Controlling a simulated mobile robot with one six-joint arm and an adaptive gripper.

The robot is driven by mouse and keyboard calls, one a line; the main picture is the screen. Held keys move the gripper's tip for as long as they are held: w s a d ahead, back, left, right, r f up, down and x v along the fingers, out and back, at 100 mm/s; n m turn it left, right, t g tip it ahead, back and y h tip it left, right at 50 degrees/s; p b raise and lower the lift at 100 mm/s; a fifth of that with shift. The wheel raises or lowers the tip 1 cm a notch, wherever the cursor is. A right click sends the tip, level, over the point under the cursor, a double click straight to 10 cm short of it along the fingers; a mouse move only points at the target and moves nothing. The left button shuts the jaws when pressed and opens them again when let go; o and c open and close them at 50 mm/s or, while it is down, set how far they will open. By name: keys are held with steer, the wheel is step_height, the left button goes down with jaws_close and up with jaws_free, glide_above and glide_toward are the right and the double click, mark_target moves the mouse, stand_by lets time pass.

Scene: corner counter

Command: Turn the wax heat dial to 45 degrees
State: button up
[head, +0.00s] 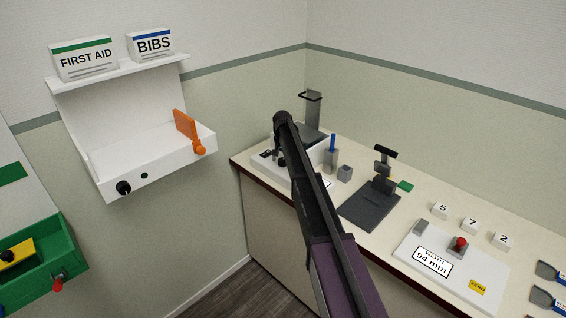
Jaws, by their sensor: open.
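No dial with readable "wax heat" or degree marks shows in the head view. A low white unit (262,170) sits at the counter's left end with a small dark marking on top; my arm hides much of it. My gripper (281,161) points down over this unit, open, small and dark. Whether it touches a dial there I cannot tell, and any dial under it is hidden or too small to make out. A black round knob (124,187) is on the front of the white wall shelf, well left of my gripper.
An orange lever (188,130) stands on the wall shelf's right side. A grey stand (313,115), a blue-topped grey holder (331,155), a dark device (371,208) and a white panel with a red knob (460,244) occupy the counter (405,182). A green tray (70,262) is lower left.

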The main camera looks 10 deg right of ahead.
steer(key=shift+c, duration=0.2)
steer(key=c, duration=1.1)
steer(key=shift+n, duration=0.5)
steer(key=n, duration=1.1)
